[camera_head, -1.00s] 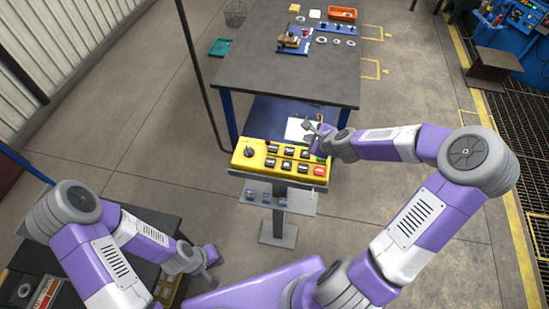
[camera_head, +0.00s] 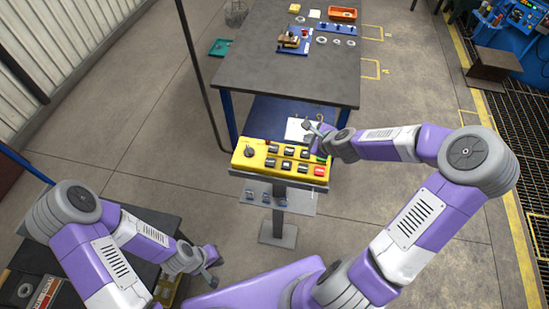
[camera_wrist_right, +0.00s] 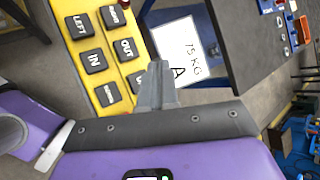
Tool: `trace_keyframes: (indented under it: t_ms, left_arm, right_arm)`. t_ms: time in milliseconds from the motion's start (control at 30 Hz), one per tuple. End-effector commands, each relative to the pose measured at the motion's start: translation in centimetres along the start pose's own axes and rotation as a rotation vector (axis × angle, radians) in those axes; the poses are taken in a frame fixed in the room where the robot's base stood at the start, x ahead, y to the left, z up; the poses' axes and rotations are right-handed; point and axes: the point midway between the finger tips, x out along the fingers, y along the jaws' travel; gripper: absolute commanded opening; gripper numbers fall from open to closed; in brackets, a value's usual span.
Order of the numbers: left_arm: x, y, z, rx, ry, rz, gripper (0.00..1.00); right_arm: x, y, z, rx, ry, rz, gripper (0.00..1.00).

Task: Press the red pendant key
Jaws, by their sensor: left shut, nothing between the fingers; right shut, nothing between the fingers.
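The yellow pendant (camera_head: 245,163) stands on a post in front of the table, with several dark keys and one red key (camera_head: 318,170) at its near right corner. In the right wrist view the pendant (camera_wrist_right: 75,8) shows dark keys with words such as LEFT, IN and OUT; part of it is hidden by my gripper. My right gripper (camera_head: 313,129) is shut and empty at the pendant's far right end, beyond the red key and apart from it. Its shut fingers also show in the right wrist view (camera_wrist_right: 155,82). My left gripper (camera_head: 213,278) is shut and empty, low at the left of the post.
A white card marked 75 KG (camera_wrist_right: 185,45) lies behind the pendant. The grey table (camera_head: 285,80) beyond holds a blue fixture and an orange bin (camera_head: 342,14). A dark vertical pole (camera_head: 200,75) rises left of the pendant. A dark bench (camera_head: 40,262) is at lower left.

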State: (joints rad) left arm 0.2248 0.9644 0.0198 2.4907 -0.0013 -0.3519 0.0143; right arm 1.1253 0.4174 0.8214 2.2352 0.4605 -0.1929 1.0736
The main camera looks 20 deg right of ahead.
Motion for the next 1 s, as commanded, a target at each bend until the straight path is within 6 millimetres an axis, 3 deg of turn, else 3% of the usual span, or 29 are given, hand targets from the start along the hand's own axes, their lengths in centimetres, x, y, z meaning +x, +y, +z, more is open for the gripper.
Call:
trace_keyframes:
  t_ms: [667, 767, 1000]
  left_arm:
    - [-0.2, 0.1, 0.0, 0.000, 0.000, 0.000, 0.00]
    - [-0.6, 0.2, 0.0, 0.000, 0.000, 0.000, 0.00]
    - [-1.9, 0.7, 0.1, 0.000, 0.000, 0.000, 0.00]
  right_arm:
    - [-0.3, 0.2, -0.5, 0.055, 0.006, 0.020, 0.00]
    - [-1.2, 0.6, -1.5, 0.216, 0.019, 0.072, 0.00]
    - [-4.9, 1.7, -3.5, 0.834, 0.032, 0.231, 0.00]
